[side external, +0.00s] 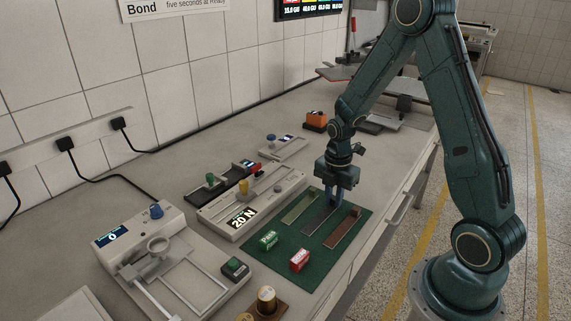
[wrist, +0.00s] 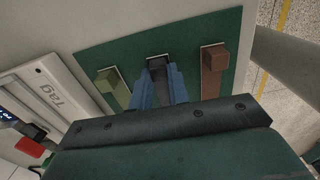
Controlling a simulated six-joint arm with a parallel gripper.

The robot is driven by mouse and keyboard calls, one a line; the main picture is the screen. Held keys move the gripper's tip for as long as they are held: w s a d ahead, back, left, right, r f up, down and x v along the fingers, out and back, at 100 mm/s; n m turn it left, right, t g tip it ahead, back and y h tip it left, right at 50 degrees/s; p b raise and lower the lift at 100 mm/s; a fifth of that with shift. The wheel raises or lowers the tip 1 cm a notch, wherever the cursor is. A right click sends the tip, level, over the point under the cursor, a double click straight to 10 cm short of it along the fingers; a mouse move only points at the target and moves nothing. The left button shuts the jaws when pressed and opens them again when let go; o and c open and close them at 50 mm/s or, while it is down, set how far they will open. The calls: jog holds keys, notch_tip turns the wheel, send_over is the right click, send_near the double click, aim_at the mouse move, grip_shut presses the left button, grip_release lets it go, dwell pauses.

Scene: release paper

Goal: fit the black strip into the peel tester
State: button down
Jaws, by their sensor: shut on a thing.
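The black strip (side external: 318,219) lies on the green mat (side external: 283,263), between a green strip (side external: 299,208) and a brown strip (side external: 342,232). My gripper (side external: 340,202) is down at the block end of the black strip, its blue fingers shut on it.
A larger pale device with a blue knob (side external: 157,211) is at the left. The bench's front edge runs close right of the mat.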

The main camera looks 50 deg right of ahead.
jog(key=shift+r, duration=0.2)
notch_tip(320, 180, up, 20)
jog(key=shift+f, duration=0.15)
dwell(0.6)
dwell(0.6)
jog(key=w+d+r, duration=0.1)
jog(key=w, duration=0.8)
jog(key=w+d+r, duration=0.1)
jog(key=w+r, duration=0.1)
jog(key=w, duration=0.8)
jog(key=shift+w+d, duration=0.2)
jog(key=shift+d, duration=0.2)
notch_tip(320, 180, down, 16)
jog(key=shift+r, duration=0.1)
jog(key=shift+f, duration=2.15)
